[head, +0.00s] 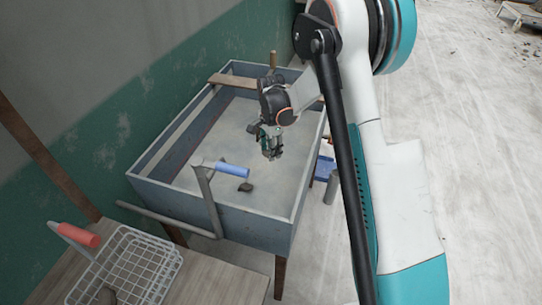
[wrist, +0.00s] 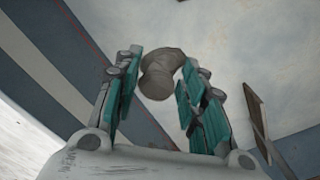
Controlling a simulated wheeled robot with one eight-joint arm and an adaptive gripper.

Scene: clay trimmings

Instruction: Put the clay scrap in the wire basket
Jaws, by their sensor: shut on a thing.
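My gripper (head: 271,154) is low over the inside of the grey-blue trough, its fingers pointing down. In the wrist view my gripper (wrist: 160,88) is shut on a grey-brown clay scrap (wrist: 161,72), a lumpy piece held between the fingertips. I cannot tell whether the scrap touches the trough floor. Another dark scrap (head: 246,187) lies on the trough floor towards its near end. The white wire basket (head: 152,262) stands at the lower left in the head view, with a dark piece (head: 107,295) inside.
The trough (head: 270,228) has raised walls and a wooden slat (head: 232,80) across its far end. A green wall is left.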

